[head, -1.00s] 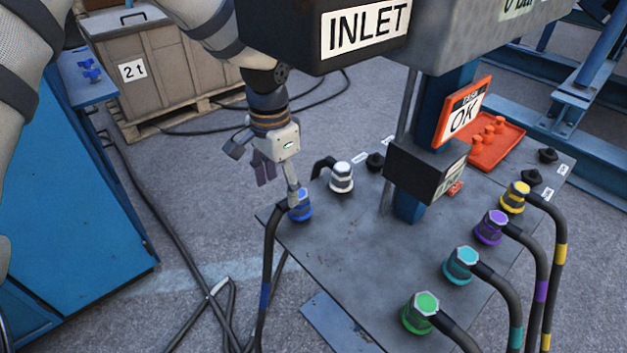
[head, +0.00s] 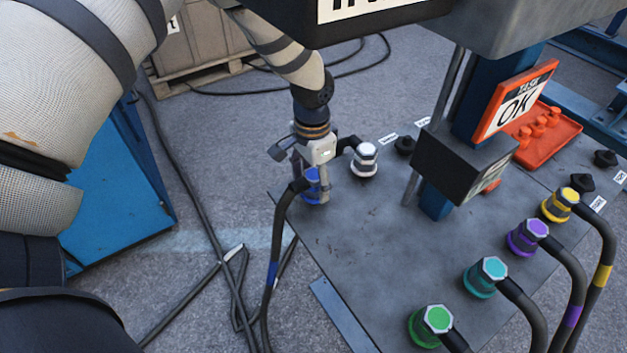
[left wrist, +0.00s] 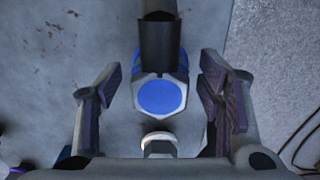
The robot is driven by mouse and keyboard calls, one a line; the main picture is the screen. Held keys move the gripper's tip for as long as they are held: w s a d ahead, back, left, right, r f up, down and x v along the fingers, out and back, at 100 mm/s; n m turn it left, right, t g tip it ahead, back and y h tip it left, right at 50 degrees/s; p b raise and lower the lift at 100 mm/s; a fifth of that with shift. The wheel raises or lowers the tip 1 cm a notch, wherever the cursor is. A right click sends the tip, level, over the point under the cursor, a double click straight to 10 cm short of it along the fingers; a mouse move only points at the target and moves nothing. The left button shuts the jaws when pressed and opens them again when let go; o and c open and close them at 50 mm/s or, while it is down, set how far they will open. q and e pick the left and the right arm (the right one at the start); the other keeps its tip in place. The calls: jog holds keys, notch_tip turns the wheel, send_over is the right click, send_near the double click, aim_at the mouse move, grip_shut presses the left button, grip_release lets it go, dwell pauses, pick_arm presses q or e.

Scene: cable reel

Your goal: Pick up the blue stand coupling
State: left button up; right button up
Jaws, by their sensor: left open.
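My right gripper is not in view.
White (head: 365,160), green (head: 432,322), teal (head: 485,276), purple (head: 527,236) and yellow (head: 560,204) couplings stand on the plate (head: 370,260). A black box (head: 465,165) and an orange tray (head: 548,140) are further right. Hoses lie on the floor.

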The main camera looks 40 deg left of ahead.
pick_arm(q)
jog(key=shift+r, duration=0.15)
jog(key=shift+c, duration=0.6)
jog(key=c, duration=1.2)
